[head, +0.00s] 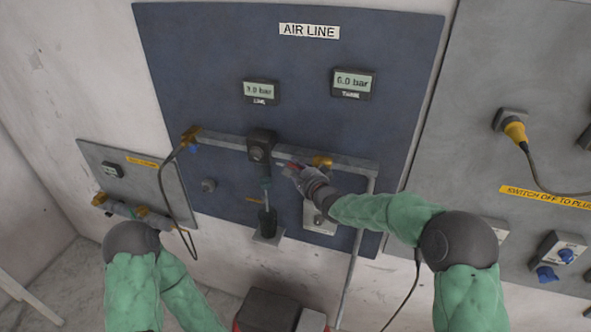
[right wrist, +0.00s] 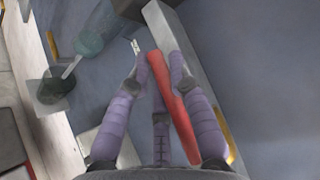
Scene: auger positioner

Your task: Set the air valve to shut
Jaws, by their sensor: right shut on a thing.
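The air valve's red lever (right wrist: 170,95) runs between the fingers of my right gripper (right wrist: 158,62) in the right wrist view. In the head view my right gripper (head: 296,174) is at the pipe on the blue panel, and a little of the red lever (head: 290,167) shows at its tip. The brass valve body (head: 321,162) sits on the pipe just to the right of the gripper. The gripper is shut on the lever and partly hides it. My left gripper is not in view; only parts of my left arm show.
The blue AIR LINE panel (head: 210,60) carries two gauges (head: 261,91) and (head: 353,83) with small readings. A dark filter unit (head: 261,147) and bowl (head: 267,220) are left of the gripper. A hose (head: 164,190) hangs left; a grey panel (head: 480,70) stands right.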

